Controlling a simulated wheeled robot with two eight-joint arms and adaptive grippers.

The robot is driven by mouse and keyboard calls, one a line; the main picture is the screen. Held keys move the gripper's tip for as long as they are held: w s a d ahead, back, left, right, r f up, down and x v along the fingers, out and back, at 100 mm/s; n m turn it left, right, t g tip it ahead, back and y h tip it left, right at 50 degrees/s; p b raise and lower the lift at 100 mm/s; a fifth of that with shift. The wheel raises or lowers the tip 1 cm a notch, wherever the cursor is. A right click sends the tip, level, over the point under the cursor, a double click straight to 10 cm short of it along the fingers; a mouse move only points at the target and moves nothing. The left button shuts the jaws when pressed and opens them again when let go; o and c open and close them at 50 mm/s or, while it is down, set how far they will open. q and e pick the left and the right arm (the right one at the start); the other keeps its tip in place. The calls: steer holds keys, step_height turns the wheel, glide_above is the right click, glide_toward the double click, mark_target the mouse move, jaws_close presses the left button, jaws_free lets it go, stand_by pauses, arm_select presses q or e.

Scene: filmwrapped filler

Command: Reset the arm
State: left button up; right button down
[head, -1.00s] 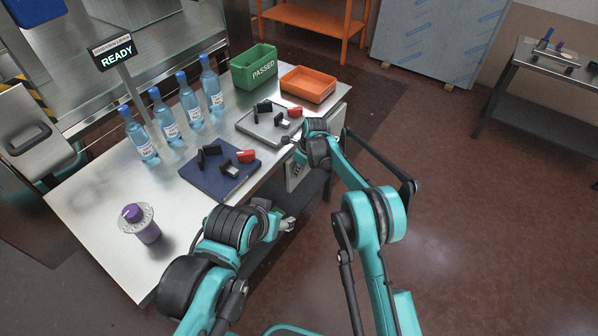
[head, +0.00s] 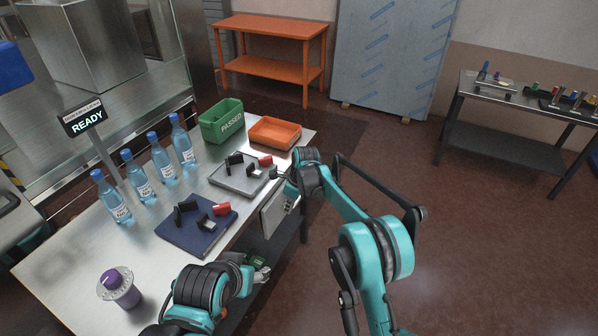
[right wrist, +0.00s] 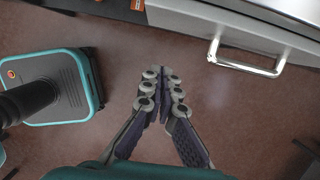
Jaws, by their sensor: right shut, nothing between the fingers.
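My right gripper (head: 285,187) is beside the right edge of the steel table (head: 75,248) in the head view, partly hidden by its own wrist. In the right wrist view its fingers (right wrist: 163,80) are together with nothing between them, above the brown floor. My left gripper (head: 260,269) is low beside the table's near right side. It is small and partly covered by its arm, so its jaws cannot be read. Neither arm visibly carries anything.
On the table are several blue-capped bottles (head: 162,160), a purple-capped container (head: 120,290), a blue mat (head: 190,238), a grey tray (head: 232,183), a green PASSED bin (head: 222,121) and an orange tray (head: 275,132). A metal handle (right wrist: 245,67) juts out near the right gripper. Floor at right is clear.

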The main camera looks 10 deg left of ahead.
steer(key=s+d+r+n+t, duration=0.2)
steer(key=s+d+r+n, duration=0.35)
steer(key=d+r, duration=0.45)
steer(key=s+d+r+n+t, duration=0.1)
steer(key=s+d+r+n, duration=0.4)
steer(key=s+d+r, duration=0.35)
steer(key=s+d+f+n+t+h, duration=0.1)
steer(key=s+d+n, duration=0.4)
steer(key=s+d, duration=0.2)
steer(key=s+d+f+n+t+h, duration=0.1)
steer(key=s+d+n, duration=0.5)
steer(key=s, duration=0.6)
steer(key=shift+s+d+f+t+h, duration=0.3)
steer(key=shift+d+f+t, duration=0.2)
steer(key=shift+t, duration=0.2)
